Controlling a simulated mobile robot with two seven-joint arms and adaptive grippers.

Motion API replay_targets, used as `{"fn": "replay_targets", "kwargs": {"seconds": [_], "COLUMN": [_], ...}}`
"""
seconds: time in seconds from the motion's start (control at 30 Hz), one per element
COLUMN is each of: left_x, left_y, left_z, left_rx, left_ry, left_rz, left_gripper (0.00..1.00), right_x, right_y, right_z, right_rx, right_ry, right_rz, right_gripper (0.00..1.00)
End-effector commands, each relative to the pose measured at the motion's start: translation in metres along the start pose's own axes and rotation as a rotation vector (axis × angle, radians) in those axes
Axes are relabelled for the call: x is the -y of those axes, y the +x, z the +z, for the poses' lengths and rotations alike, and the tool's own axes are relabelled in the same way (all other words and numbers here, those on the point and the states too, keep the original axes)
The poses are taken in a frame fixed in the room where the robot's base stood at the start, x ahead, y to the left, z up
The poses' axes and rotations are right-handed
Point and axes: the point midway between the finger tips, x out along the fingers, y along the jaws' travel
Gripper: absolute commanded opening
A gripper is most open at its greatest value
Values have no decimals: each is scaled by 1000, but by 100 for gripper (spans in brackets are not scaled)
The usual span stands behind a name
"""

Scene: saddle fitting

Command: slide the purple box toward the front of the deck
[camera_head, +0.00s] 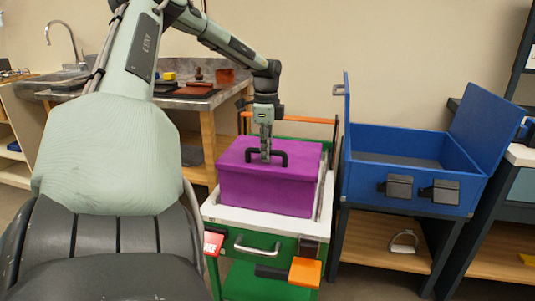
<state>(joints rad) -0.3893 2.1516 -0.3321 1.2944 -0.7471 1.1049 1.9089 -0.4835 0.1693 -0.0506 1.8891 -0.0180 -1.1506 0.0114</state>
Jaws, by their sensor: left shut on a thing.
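The purple box (268,189) stands upright on the white deck (258,223) of a green cart. It has a black handle on its lid. My left gripper (266,155) comes down from above and is shut on the black handle (283,159). The deck shows as a white strip along the box's near side and at its right. The far part of the deck is mostly hidden behind the box. My right gripper is not in view.
An open blue chest (405,175) on a dark-framed shelf stands close to the cart's right. A counter with a sink (70,75) is behind at the left. An orange bar (310,119) rises behind the box. An orange block (304,272) and a red tag (213,243) are at the cart's front.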

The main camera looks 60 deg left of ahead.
Motion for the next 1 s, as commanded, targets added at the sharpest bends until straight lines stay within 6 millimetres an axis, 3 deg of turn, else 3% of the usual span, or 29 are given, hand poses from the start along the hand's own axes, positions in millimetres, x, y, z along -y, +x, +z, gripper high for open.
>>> {"fn": "replay_targets", "kwargs": {"seconds": [0.13, 0.17, 0.37, 0.73, 1.0], "left_x": [0, 0, 0, 0, 1], "left_y": [-1, -1, -1, -6, -55], "left_z": [0, 0, 0, 0, 0], "left_rx": [1, 1, 0, 0, 0], "left_ry": [0, 0, 0, 0, -1], "left_rz": [-2, -2, -1, -2, -7], "left_gripper": [0, 14, 38, 38, 38], "right_x": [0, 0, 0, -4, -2], "right_y": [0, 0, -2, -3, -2], "right_z": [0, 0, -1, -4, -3], "right_rx": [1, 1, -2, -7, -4], "right_ry": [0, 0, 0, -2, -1], "right_rz": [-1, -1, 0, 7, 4], "right_gripper": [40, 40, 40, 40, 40]}}
